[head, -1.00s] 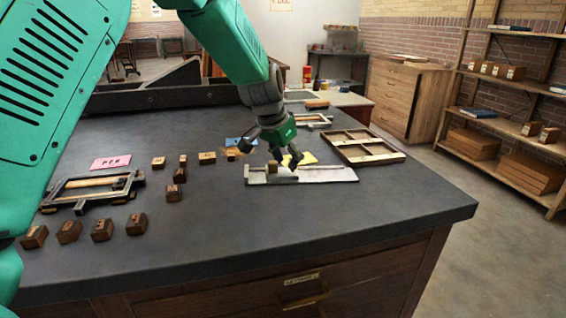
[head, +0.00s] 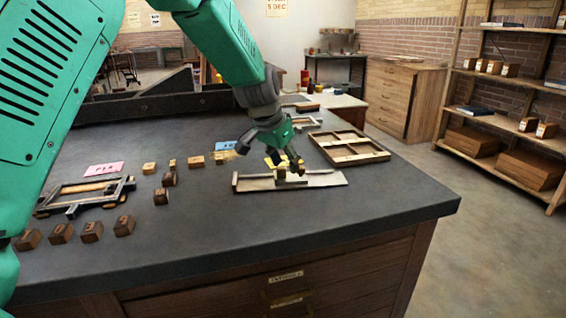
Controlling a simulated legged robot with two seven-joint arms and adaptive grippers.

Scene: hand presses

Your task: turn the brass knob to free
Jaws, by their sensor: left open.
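A pale metal tray-like stick (head: 322,181) lies on the dark bench near the middle of the head view. A small brownish block-like part (head: 281,173), possibly the brass knob, shows at the fingertips. I cannot tell whether the fingers touch it. The gripper covers part of the tray there, and the knob's setting cannot be read. My right gripper is not in view.
A wooden compartment frame (head: 316,140) lies behind and right of the tray. Several small wooden blocks (head: 124,225) and a dark frame (head: 72,208) lie at left. A pink card (head: 104,169) lies behind them. The bench front (head: 270,225) is clear.

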